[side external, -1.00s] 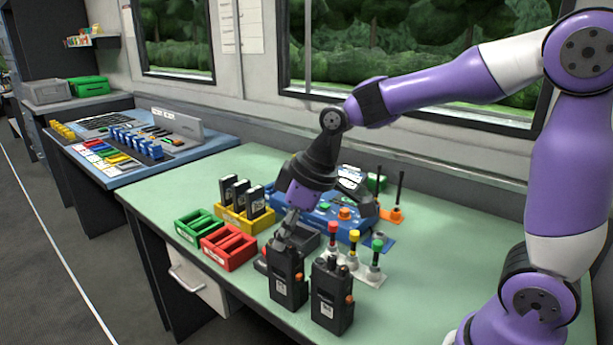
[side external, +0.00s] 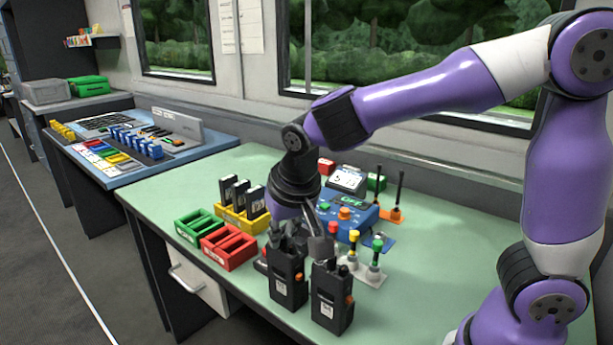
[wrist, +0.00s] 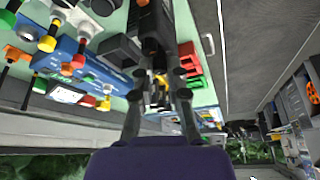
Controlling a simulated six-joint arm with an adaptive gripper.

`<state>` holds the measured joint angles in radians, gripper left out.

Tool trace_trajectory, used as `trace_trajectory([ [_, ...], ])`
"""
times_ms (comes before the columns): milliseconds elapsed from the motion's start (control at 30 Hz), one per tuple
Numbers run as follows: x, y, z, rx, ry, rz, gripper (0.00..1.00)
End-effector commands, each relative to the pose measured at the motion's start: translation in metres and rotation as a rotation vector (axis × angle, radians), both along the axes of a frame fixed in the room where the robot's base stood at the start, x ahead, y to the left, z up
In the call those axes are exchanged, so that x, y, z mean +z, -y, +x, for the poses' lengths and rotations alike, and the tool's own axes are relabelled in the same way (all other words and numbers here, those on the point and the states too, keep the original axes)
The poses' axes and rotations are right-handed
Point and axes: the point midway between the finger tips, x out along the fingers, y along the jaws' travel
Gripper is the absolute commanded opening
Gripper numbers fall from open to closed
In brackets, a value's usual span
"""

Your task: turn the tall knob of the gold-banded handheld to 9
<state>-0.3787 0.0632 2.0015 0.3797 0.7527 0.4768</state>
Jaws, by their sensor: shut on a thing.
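Two black handhelds stand upright at the bench's front, a left one (side external: 288,283) and a right one (side external: 332,300), each with an orange side button. My gripper (side external: 298,240) is down at the top of the left handheld. In the wrist view my gripper (wrist: 158,76) has its fingers on either side of a small dark and yellowish part, and it is shut on what appears to be the tall knob. The fingers hide the knob and its pointer. The gold band and the dial numbers cannot be made out clearly.
A blue console (side external: 350,212) is behind. Red (side external: 229,246) and green (side external: 193,227) trays and a yellow charger rack (side external: 232,217) lie to the left. The bench's right side is clear.

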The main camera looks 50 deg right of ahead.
Motion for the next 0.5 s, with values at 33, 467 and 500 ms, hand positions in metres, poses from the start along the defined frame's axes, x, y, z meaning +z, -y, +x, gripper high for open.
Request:
trace_trajectory([
  [33,-0.0017,-0.0010,-0.0010,-0.028,-0.007,-0.002,0.00],
  [467,-0.0018,-0.0012,-0.0005,-0.218,-0.008,-0.002,0.00],
  [500,-0.0018,-0.0012,-0.0005,-0.224,-0.008,-0.002,0.00],
])
